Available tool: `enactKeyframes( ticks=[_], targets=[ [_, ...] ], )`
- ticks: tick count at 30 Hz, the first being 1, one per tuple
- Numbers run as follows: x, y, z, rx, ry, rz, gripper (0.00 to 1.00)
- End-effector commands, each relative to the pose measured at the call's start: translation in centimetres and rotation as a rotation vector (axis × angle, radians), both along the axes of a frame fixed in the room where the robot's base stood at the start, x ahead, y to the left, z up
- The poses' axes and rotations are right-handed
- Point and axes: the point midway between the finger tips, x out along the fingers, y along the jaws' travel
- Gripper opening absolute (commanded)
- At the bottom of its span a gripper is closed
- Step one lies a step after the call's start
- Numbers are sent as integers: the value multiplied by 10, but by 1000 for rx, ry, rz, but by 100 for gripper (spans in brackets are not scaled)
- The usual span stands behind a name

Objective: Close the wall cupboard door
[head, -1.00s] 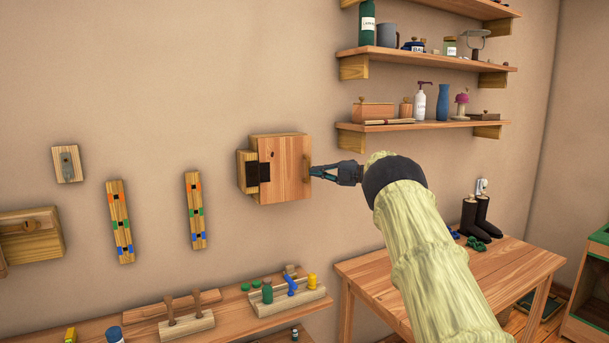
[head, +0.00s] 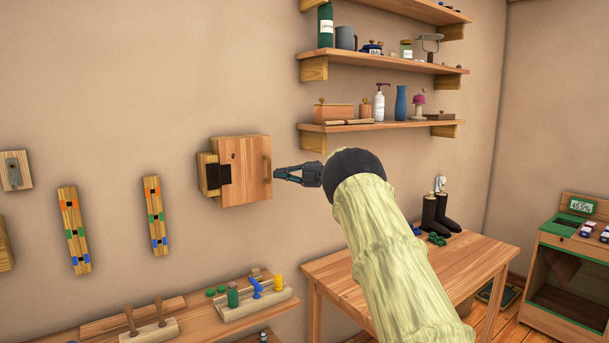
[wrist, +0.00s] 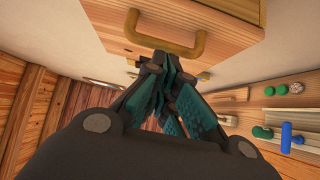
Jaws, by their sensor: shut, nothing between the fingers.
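The wall cupboard (head: 207,173) is a small pale wooden box on the wall. Its door (head: 242,172) is a reddish-brown wooden panel with a dark patch (head: 217,175) at its left side. A bar handle (head: 267,168) is at the door's right edge. I cannot tell how far the door stands from the box. My gripper (head: 277,174) is shut and empty, just right of the handle. In the wrist view, the fingertips (wrist: 160,66) are together close by the handle (wrist: 166,42), not around it. Whether they touch it is unclear. The cupboard's inside is hidden.
Shelves (head: 385,125) with bottles and boxes are above right. A low bench (head: 205,325) with pegs and tools is below the cupboard. A wooden table (head: 400,265) with black boots (head: 435,212) stands right, behind my arm.

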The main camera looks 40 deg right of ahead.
Motion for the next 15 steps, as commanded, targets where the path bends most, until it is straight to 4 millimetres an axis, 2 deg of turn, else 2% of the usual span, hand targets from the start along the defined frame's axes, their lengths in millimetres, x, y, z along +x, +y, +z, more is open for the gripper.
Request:
enactKeyframes(
  ticks=[7, 15],
  targets=[
    [-5, 13, -2, 0, 0, 10, 0],
    [1, 2, -1, -1, -1, 15, 0]
  ],
)
